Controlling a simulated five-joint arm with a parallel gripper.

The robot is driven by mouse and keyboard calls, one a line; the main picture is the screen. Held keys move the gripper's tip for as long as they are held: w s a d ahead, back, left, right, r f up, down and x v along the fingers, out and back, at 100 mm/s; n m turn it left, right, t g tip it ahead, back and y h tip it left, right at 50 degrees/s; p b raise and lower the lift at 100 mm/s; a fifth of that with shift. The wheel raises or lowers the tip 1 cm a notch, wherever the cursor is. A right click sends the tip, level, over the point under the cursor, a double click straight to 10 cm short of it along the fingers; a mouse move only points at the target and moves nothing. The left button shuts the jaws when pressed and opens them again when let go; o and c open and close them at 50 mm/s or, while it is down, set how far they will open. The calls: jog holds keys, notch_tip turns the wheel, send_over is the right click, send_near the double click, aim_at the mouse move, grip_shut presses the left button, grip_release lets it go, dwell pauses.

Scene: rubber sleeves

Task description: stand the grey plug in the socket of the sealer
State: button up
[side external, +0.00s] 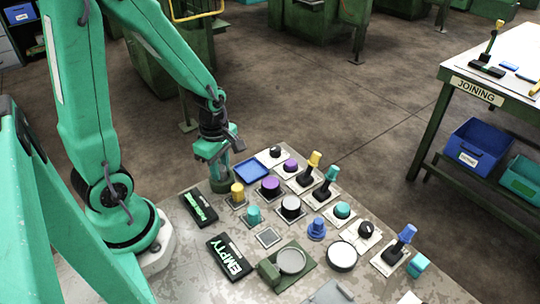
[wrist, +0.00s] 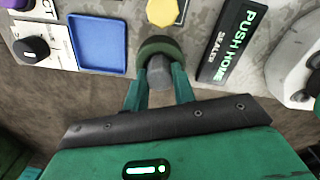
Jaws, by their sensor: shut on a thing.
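My gripper (side external: 219,166) is low over the table's far left side, pointing down. In the wrist view its two green fingers (wrist: 159,88) are shut on the grey plug (wrist: 158,74). The dark green round sealer (wrist: 160,46) shows just beyond the plug in the wrist view and under my fingers in the side view (side external: 214,183). The plug's lower end is hidden by the sealer's rim or my fingers. I cannot tell how deep it sits in the socket.
A blue tray (side external: 253,172) stands close beside the sealer. A black PUSH HOME SEALER label (side external: 199,206) lies at its other side. A yellow knob (side external: 237,191) is close in front. Several knobs, levers and buttons crowd the table to the right.

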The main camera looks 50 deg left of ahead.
jog(key=o, duration=1)
jog(key=shift+r, duration=0.15)
jog(key=shift+r, duration=6)
notch_tip(320, 180, up, 7)
jog(key=m+t, duration=0.4)
jog(key=m, duration=1.3)
send_over(221, 171)
jog(key=s+d, duration=0.2)
jog(key=d, duration=0.1)
jog(key=m, duration=0.1)
jog(key=r+m+t, duration=0.1)
jog(key=m, duration=0.1)
jog(key=d+m, duration=0.1)
jog(key=m, duration=0.1)
jog(key=shift+s+r+t, duration=0.25)
jog(key=shift+s+t, duration=0.05)
